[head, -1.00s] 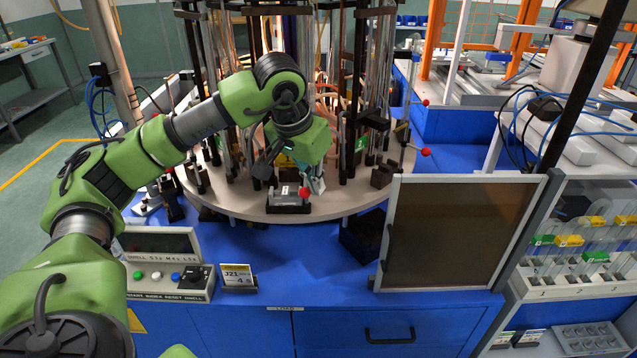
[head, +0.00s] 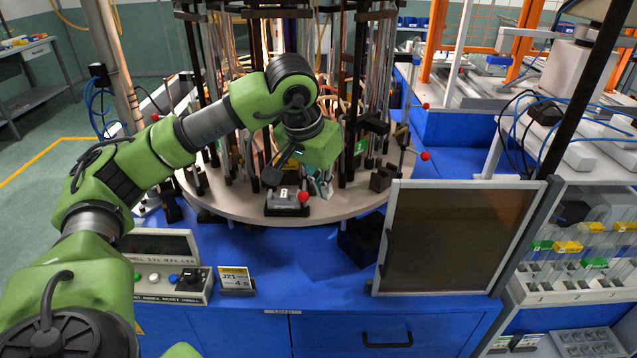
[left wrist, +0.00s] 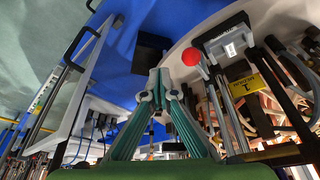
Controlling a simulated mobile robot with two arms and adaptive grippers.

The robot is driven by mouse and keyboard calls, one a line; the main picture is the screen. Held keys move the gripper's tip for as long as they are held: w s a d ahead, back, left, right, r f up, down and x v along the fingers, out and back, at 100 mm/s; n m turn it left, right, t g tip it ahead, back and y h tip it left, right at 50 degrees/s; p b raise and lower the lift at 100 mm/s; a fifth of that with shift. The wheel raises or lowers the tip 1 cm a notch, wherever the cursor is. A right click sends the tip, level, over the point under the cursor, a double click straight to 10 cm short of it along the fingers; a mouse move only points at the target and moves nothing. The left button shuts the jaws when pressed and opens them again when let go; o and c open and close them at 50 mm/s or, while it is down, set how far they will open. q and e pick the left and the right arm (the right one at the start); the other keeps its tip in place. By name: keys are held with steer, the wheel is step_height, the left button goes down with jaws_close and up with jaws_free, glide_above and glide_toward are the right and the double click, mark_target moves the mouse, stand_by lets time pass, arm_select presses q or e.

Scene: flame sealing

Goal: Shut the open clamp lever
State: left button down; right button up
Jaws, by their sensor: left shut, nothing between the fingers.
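A clamp block with a pale tag (head: 283,196) sits at the front edge of the round table. Its lever ends in a red ball knob (head: 304,197), which also shows in the left wrist view (left wrist: 191,56) beside the dark tagged block (left wrist: 228,42). My left gripper (head: 322,190) is just right of and behind the knob in the head view. In the left wrist view its fingertips (left wrist: 160,84) are together and empty, apart from the knob. The arm hides part of the clamp area. My right gripper is not in view.
The round table (head: 240,207) carries several rods, hoses and other clamps; two more red knobs (head: 426,156) stick out at its right. A dark framed panel (head: 450,240) stands at the front right. A control box (head: 165,284) and a yellow-topped sign (head: 235,280) stand at the front left.

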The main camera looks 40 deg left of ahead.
arm_select(q)
step_height(320, 180, up, 10)
steer(key=a+b, duration=0.1)
steer(key=shift+s+a+f, duration=0.2)
steer(key=shift+s+a, duration=0.05)
steer(key=shift+a, duration=0.15)
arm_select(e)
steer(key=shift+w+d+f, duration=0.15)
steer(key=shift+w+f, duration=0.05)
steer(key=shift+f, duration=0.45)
